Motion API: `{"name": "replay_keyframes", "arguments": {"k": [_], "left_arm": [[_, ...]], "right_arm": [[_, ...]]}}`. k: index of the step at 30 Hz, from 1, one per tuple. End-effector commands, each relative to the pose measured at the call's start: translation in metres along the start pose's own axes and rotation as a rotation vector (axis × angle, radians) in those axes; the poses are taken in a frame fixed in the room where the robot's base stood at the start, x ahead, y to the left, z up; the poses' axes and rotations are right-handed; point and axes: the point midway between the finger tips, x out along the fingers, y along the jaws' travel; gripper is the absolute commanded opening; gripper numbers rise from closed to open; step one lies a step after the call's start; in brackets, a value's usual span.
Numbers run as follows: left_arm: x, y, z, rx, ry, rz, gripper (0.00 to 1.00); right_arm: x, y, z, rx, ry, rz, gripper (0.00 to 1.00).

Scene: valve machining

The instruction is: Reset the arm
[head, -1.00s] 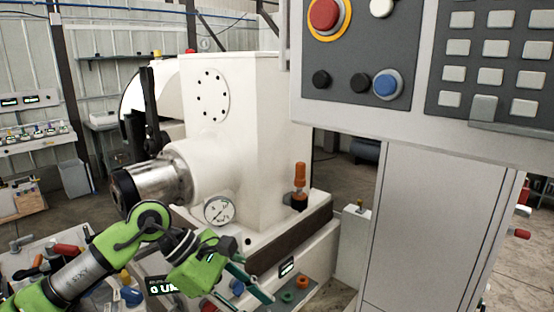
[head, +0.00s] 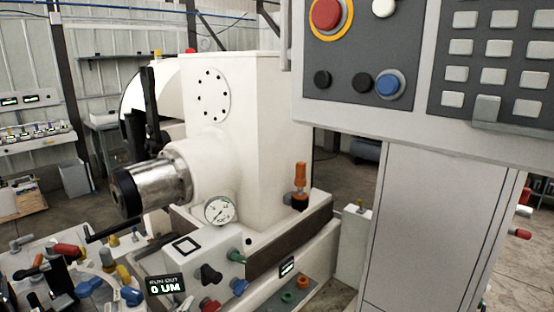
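Neither of my arms nor grippers shows in the head view now. A white machine (head: 250,130) stands in the middle, with a steel spindle with a black end (head: 160,185) pointing left. A round dial gauge (head: 219,209) sits below the spindle. A low white box with colored knobs (head: 190,258) stands in front of the machine, and its small display (head: 165,286) reads "RUN OUT 0 UM".
A grey control panel (head: 420,60) with a red button (head: 326,13), a blue button and a keypad fills the upper right. A table with tools (head: 60,262) is at the lower left. A bench with a display (head: 30,130) stands along the left wall. Orange-handled part (head: 300,173) stands on the machine's base.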

Motion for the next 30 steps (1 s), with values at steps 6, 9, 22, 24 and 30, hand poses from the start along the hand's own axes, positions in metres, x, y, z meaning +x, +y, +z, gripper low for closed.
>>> {"name": "replay_keyframes", "arguments": {"k": [6,9,22,24,30], "left_arm": [[-0.071,0.075,0.118,-0.307,-0.436,0.223,0.32],[-0.107,0.1,0.148,-0.395,-0.583,0.293,0.32],[-0.197,0.173,0.216,-0.572,-0.954,0.461,0.32],[-0.189,0.186,0.229,-0.57,-0.96,0.464,0.32],[-0.169,0.231,0.274,-0.562,-0.981,0.478,0.32]], "right_arm": [[0.0,-0.001,0.0,0.001,0.0,-0.001,0.0],[0.0,-0.002,0.0,0.001,0.0,-0.002,0.0],[0.001,-0.003,-0.001,0.002,0.002,-0.004,0.0],[0.001,-0.003,0.0,0.002,0.001,-0.004,0.0],[0.003,-0.003,0.0,0.001,0.001,-0.004,0.0]]}}
